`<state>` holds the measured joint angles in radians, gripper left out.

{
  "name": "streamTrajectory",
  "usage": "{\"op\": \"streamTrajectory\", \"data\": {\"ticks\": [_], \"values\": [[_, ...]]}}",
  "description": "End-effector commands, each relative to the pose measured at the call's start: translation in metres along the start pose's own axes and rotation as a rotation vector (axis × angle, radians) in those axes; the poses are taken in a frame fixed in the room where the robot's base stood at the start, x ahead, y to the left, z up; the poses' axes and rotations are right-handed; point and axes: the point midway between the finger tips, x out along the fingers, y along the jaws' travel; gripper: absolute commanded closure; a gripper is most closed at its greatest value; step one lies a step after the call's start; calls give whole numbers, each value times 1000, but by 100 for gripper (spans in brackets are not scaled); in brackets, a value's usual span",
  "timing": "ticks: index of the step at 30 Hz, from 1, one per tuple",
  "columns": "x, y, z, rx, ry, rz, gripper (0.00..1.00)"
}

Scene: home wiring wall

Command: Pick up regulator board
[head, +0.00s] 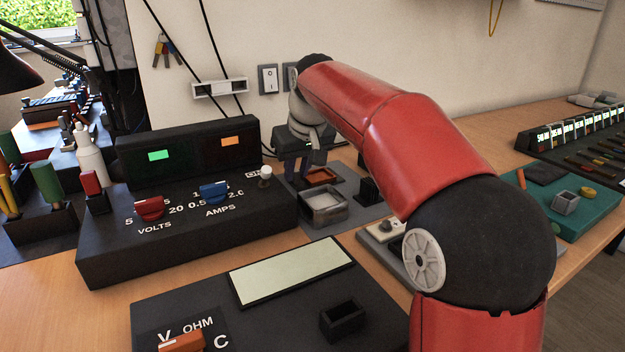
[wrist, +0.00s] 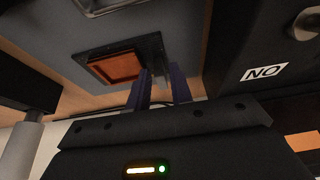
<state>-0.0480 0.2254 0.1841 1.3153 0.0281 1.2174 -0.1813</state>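A flat orange-brown piece in a dark frame, which looks like the regulator board (head: 322,177), lies on a grey mat at the back of the bench. In the wrist view the orange-brown piece (wrist: 116,67) sits just left of the fingers. My gripper (head: 303,176) points down beside it, left of it in the head view. In the wrist view my gripper (wrist: 163,80) shows two dark blue fingers with a gap between them. A small grey shape shows in that gap, but I cannot tell what it is. The finger ends are partly hidden in the head view.
A black power supply (head: 190,210) stands close on the left. A grey open tray (head: 324,205) lies in front of the orange-brown piece, with a black block (head: 369,188) to the right. A black meter (head: 270,310) fills the front. A green mat (head: 590,212) lies right.

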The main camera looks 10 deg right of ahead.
Motion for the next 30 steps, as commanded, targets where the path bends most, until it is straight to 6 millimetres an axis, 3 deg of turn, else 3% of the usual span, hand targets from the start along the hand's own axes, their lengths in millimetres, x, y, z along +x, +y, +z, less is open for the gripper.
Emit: {"op": "streamTrajectory", "data": {"ticks": [2,7,17,20,30], "values": [[0,0,0,0,0,0,78],[0,0,0,0,0,0,100],[-3,0,-1,0,1,0,100],[-12,0,-5,0,2,0,100],[-74,0,-31,-1,3,0,100]]}}
